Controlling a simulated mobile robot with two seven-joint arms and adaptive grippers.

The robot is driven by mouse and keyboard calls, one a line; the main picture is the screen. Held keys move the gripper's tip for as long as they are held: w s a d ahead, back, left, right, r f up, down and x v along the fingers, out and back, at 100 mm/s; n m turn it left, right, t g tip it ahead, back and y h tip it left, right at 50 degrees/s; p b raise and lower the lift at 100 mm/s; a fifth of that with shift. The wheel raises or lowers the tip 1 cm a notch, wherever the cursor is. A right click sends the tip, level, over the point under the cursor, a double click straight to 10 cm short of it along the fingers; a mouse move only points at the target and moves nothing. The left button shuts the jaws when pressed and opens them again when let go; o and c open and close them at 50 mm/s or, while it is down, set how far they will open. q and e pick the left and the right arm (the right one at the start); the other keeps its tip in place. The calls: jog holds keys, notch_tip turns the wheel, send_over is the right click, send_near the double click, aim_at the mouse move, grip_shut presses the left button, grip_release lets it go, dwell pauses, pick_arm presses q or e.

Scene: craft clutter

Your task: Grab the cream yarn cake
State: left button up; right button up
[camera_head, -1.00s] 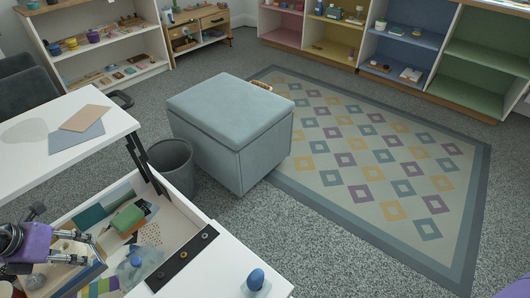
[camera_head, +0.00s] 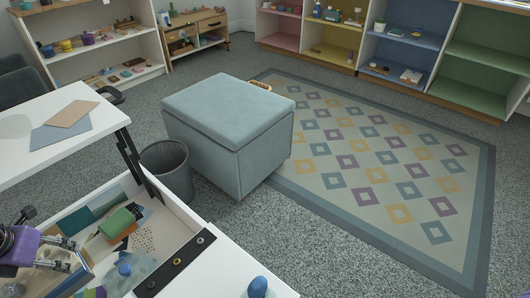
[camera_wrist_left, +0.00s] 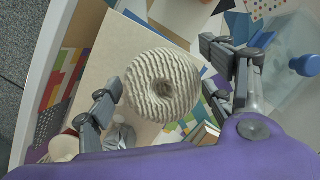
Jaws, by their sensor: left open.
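The cream yarn cake (camera_wrist_left: 180,68), a ribbed ring with a hole in its middle, shows whole in the left wrist view. It lies over a beige sheet in the shallow white drawer (camera_head: 184,208). My left gripper (camera_wrist_left: 161,66) is open, with one finger on either side of the yarn cake in that view. I cannot tell how far above it the fingertips are. My right gripper is out of view.
The drawer also holds a green block (camera_head: 117,223), a blue bottle-like item (camera_head: 124,270) and several coloured sheets. A dark strip (camera_head: 176,263) lies along its right side. A blue egg-shaped item (camera_head: 257,287) stands on the white top. A grey bin (camera_head: 166,168) stands behind the drawer.

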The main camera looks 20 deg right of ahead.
pick_arm(q)
jog(key=c, duration=1.2)
jog(key=shift+r, duration=0.1)
